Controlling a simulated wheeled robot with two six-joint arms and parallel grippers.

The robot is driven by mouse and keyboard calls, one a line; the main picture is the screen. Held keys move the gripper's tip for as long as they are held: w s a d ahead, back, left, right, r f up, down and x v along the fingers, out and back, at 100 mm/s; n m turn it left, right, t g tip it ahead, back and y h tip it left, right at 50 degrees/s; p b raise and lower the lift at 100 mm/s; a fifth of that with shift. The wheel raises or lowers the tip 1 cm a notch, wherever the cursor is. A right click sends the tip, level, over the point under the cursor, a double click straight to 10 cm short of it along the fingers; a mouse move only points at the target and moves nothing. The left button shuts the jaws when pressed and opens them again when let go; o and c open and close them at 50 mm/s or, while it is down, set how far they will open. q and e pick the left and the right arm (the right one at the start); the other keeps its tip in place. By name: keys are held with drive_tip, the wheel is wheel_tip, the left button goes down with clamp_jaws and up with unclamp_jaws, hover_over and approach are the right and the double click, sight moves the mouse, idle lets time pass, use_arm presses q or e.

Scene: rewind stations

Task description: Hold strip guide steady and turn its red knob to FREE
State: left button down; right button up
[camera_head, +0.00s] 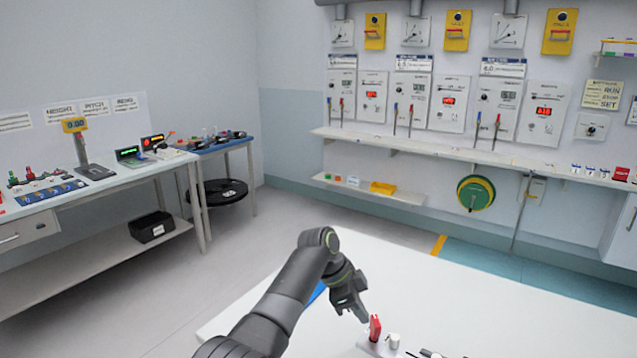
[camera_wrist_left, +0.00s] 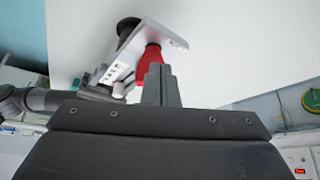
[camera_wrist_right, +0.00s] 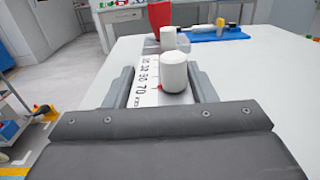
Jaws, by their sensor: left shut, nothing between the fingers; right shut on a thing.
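The strip guide stands on the white table. Its pale end shows at the bottom edge of the head view (camera_head: 372,347), and its plate shows in the left wrist view (camera_wrist_left: 172,36). Its red knob (camera_head: 375,327) stands upright beside a white post (camera_head: 393,341). My left gripper (camera_head: 362,317) is shut and empty, its fingertips right at the red knob (camera_wrist_left: 151,62); whether they touch I cannot tell. My right gripper (camera_wrist_right: 160,88) is shut on the guide's body, a finger on each side of the numbered scale (camera_wrist_right: 141,88). The knob's setting is not readable.
The white table (camera_head: 480,300) is mostly clear around the guide. A blue tray (camera_wrist_right: 215,35) with tools lies farther along it. A side bench (camera_head: 95,180) with instruments stands at the left. A wall shelf (camera_head: 450,153) runs under gauges and displays.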

use_arm(q)
drive_tip(key=shift+a, duration=0.15)
wheel_tip(320, 180, up, 6)
drive_tip(key=shift+a, duration=0.25)
idle(0.4)
drive_tip(key=shift+w, duration=0.15)
use_arm(e)
drive_tip(key=o, duration=1.3)
